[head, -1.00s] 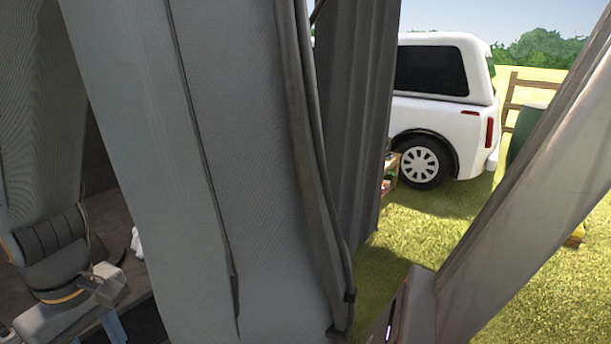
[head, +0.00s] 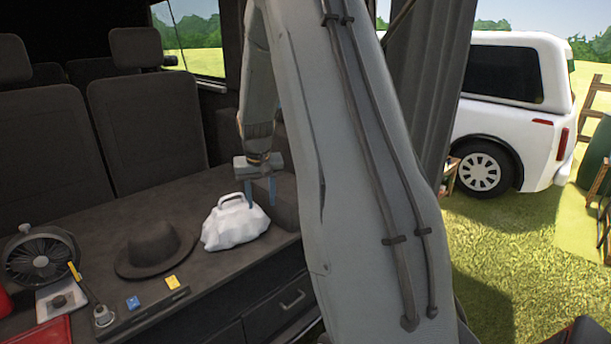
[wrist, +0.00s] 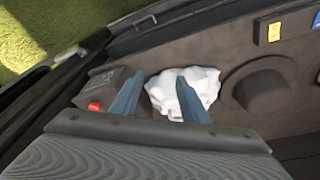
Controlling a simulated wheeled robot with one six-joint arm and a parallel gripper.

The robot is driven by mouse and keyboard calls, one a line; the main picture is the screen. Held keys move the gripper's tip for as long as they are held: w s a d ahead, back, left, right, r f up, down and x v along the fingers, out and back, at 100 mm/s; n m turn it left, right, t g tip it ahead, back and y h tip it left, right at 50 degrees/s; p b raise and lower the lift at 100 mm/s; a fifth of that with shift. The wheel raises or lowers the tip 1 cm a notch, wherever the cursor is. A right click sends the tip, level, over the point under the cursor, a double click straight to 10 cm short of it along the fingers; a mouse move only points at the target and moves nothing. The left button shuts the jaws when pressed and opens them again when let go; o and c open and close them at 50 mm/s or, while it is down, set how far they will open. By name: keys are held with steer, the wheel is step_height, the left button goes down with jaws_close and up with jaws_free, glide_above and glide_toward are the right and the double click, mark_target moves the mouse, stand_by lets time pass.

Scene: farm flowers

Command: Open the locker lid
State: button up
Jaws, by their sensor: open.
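My gripper (head: 260,190) is open and empty, its two blue fingers pointing down beside and above the white bag (head: 235,222) on the dark deck. In the wrist view my gripper (wrist: 158,82) shows the fingers spread, overlapping the near edge of the white bag (wrist: 197,82). A dark box-like part with a red knob (wrist: 94,106) lies left of the bag there; its dark top (wrist: 105,82) looks closed. I take it to be the locker lid, but cannot be sure. In the head view my arm covers most of that corner.
A dark hat (head: 153,250), a fan (head: 40,260) and small blue and yellow items lie on the deck (head: 95,222). Drawers (head: 265,310) sit below its front edge. Seats (head: 148,125) stand behind. A white car (head: 512,110) is outside on grass.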

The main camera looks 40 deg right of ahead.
steer(key=w+d+m+t+h+p, duration=0.1)
steer(key=w+d+m+p, duration=0.15)
steer(key=d, duration=0.85)
steer(key=w+d+m+p, duration=0.1)
steer(key=w+d, duration=0.3)
steer(key=d, duration=0.6)
steer(key=shift+h, duration=0.3)
steer(key=shift+w+p+x, duration=0.1)
steer(key=shift+p+x, duration=0.6)
steer(key=shift+x, duration=1.15)
steer(key=shift+w+p+x, duration=0.15)
steer(key=shift+p+x, duration=0.5)
steer(key=shift+x, duration=1.2)
steer(key=shift+d+r, duration=0.1)
steer(key=shift+d, duration=0.05)
jaws_close()
